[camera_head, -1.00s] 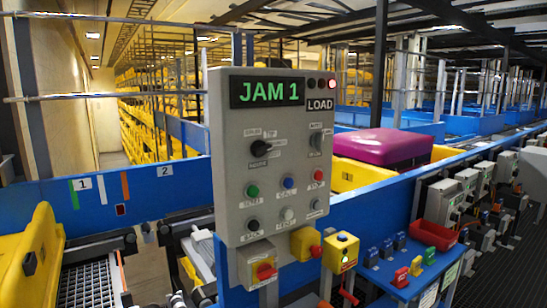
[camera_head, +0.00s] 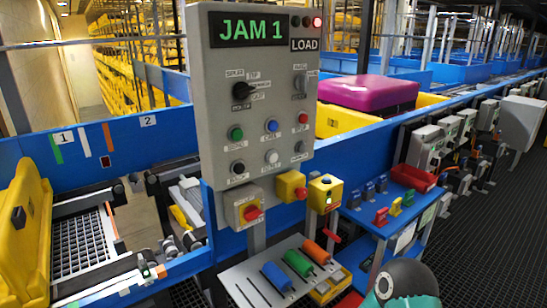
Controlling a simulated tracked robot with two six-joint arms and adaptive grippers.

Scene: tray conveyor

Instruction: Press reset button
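The grey control panel (camera_head: 255,100) stands upright in the middle of the head view. Its display (camera_head: 249,29) reads "JAM 1" in green. Below its knobs sit a green button (camera_head: 236,133), a blue button (camera_head: 271,126), a red button (camera_head: 303,118), a black button (camera_head: 238,167), a white button (camera_head: 272,156) and a grey button (camera_head: 300,147). The small labels are too blurred to tell which button is the reset one. Neither gripper shows. A rounded dark and teal part, probably of my own arm, is at the lower right.
A grey plate (camera_head: 235,285) carries blue, green and orange handles. A blue conveyor with a purple load (camera_head: 368,92) runs behind. Dark floor lies right.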

